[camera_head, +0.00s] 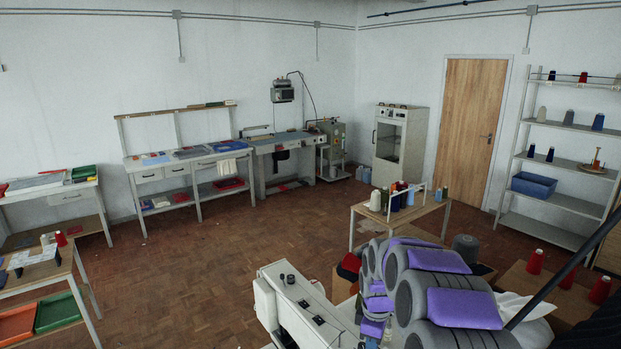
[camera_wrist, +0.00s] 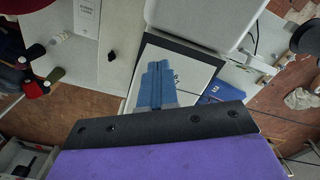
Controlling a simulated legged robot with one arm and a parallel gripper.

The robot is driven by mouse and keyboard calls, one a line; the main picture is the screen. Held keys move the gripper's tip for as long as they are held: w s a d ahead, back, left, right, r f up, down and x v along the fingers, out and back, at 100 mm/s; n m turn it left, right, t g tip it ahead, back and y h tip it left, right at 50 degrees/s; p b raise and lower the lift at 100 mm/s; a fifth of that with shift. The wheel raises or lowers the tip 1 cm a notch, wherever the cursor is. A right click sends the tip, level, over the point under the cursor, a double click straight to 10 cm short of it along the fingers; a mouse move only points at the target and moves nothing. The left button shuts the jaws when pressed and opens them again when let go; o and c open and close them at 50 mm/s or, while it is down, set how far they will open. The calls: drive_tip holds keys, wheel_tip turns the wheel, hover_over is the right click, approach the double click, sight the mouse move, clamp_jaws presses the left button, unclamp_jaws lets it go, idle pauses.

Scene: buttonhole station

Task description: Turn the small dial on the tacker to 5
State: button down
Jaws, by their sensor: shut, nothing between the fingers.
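The pale, box-shaped machine, which I take to be the tacker (camera_head: 290,306), stands in the lower middle of the head view, close to my arm. Small dark knobs (camera_head: 291,279) sit on its top. I cannot tell which is the small dial, and no numbers are readable. A white plate with dark edges lies behind the fingertips.
A wooden table with thread cones (camera_head: 420,213) stands behind the machine. Red cones (camera_head: 535,261) are at the right, near a shelving rack (camera_head: 561,135). Benches line the far left wall. The parquet floor (camera_head: 195,265) on the left is open.

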drive_tip(key=shift+w+a, duration=0.15)
drive_tip(key=shift+w, duration=0.1)
drive_tip(key=shift+r, duration=0.15)
drive_tip(key=r+p, duration=0.2)
drive_tip(key=r, duration=0.3)
drive_tip(key=shift+d, duration=0.2)
drive_tip(key=shift+s+r, duration=0.1)
drive_tip(key=shift+r, duration=0.35)
drive_tip(key=shift+s+d+f, duration=0.1)
